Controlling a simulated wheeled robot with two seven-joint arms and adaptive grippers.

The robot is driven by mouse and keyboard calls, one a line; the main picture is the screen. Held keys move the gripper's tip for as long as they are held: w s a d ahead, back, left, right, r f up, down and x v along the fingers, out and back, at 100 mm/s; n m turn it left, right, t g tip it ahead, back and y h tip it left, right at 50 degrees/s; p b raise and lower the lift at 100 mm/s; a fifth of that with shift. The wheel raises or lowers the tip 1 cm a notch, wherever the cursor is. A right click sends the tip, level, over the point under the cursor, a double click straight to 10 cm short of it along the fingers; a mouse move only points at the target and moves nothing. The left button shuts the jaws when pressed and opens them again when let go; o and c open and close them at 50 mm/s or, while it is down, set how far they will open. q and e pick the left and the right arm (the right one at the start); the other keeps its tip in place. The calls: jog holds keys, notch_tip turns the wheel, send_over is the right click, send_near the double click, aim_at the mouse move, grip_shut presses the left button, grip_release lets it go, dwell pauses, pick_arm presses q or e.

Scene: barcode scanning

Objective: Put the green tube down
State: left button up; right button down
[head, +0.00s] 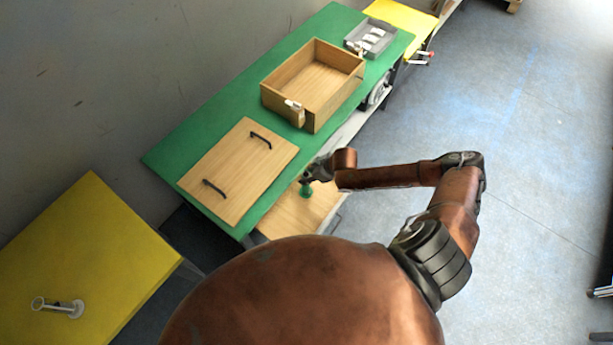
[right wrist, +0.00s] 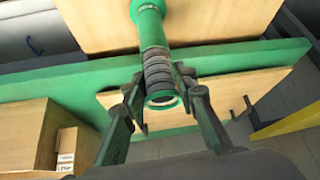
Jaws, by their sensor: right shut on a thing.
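The green tube (head: 306,190) hangs from my right gripper (head: 318,168) in the head view, at the front edge of the green table (head: 165,155), with a lower wooden surface (head: 285,218) behind it. In the right wrist view the green tube (right wrist: 149,30) has a dark ringed section and a pale open end between the fingers. My right gripper (right wrist: 160,82) is shut on that ringed section. I cannot tell whether the tube touches the wooden surface. My left gripper is in neither view.
A wooden board (head: 228,170) with two black handles lies on the green table. An open wooden box (head: 318,110) and a grey tray (head: 358,46) with white items stand farther back.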

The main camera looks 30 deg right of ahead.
jog(key=shift+f, duration=0.15)
jog(key=c, duration=1.6)
grip_release()
jog(key=v, duration=1.2)
jog(key=shift+p, duration=0.3)
